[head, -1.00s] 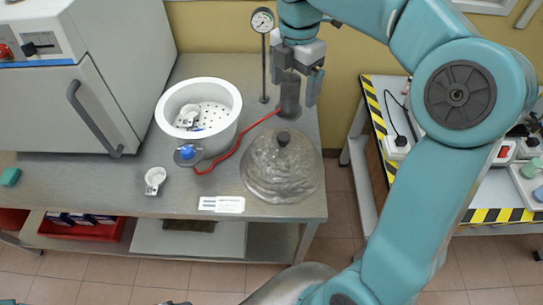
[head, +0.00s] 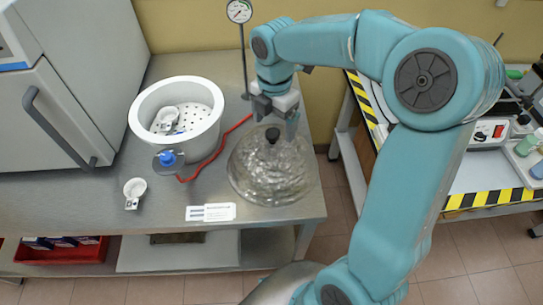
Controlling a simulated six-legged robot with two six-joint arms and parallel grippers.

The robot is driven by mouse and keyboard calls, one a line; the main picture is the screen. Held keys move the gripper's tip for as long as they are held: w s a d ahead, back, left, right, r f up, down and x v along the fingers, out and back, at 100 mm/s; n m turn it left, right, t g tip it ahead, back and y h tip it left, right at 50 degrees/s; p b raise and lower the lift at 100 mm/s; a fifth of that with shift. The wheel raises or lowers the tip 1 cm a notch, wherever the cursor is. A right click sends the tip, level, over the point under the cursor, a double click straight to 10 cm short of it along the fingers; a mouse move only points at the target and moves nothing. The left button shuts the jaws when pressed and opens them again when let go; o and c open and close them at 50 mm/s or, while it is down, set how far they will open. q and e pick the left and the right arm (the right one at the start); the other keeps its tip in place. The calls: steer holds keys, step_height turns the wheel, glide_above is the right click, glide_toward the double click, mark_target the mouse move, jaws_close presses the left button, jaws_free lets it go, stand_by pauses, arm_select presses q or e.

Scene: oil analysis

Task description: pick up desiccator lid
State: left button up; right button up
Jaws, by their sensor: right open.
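The desiccator lid (head: 268,175) is a clear glass dome with a dark knob (head: 272,135) on top. It rests on the metal bench, right of the white desiccator bowl (head: 206,140). My right gripper (head: 275,118) points down, open and empty, just above and behind the knob in the picture. I cannot tell how much height lies between the fingers and the knob. The bowl is uncovered and holds a perforated plate with a small white dish (head: 168,118) on it. My left gripper is not in view.
A blue stopcock (head: 167,158) with a red hose (head: 232,130) sits at the bowl's side. A gauge (head: 239,11) stands behind. A grey oven (head: 75,90) fills the left.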

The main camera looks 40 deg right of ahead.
mark_target(273, 133)
step_height(273, 133, down, 4)
steer(key=shift+w+f, duration=0.2)
steer(key=shift+f, duration=0.25)
steer(key=shift+s+a, duration=0.1)
steer(key=c, duration=1.6)
jaws_close()
steer(key=shift+s+f, duration=0.1)
